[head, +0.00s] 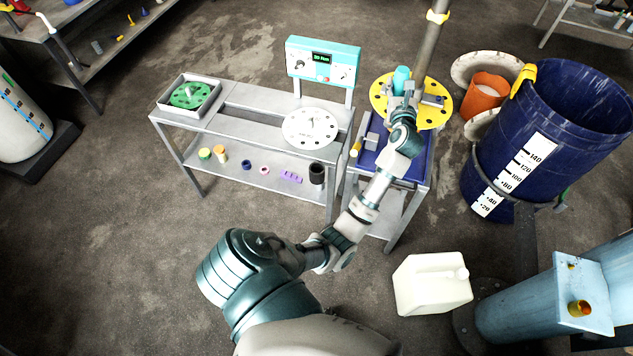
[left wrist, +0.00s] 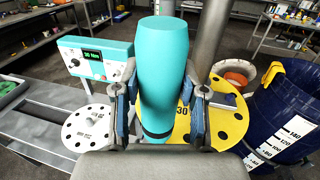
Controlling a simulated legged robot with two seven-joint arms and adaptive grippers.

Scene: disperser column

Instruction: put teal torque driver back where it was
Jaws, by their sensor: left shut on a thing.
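My left gripper (head: 408,93) is shut on the teal torque driver (head: 401,77), above or at the yellow disc with holes (head: 436,116). In the left wrist view the driver (left wrist: 170,65) stands upright between the two fingers (left wrist: 168,112), with a dark band near its lower end. Its tip is hidden, so I cannot tell whether it touches the yellow disc (left wrist: 232,122). A teal control box (head: 322,62) with a green display stands left of the disc. My right gripper is not in view.
A grey bench (head: 255,98) carries a white disc (head: 311,127) and a tray with a green disc (head: 190,96). A blue-topped cart (head: 414,165) holds small tools. A pole (head: 430,45) rises behind the yellow disc. A blue barrel (head: 510,150) and orange bucket (head: 486,95) stand at right.

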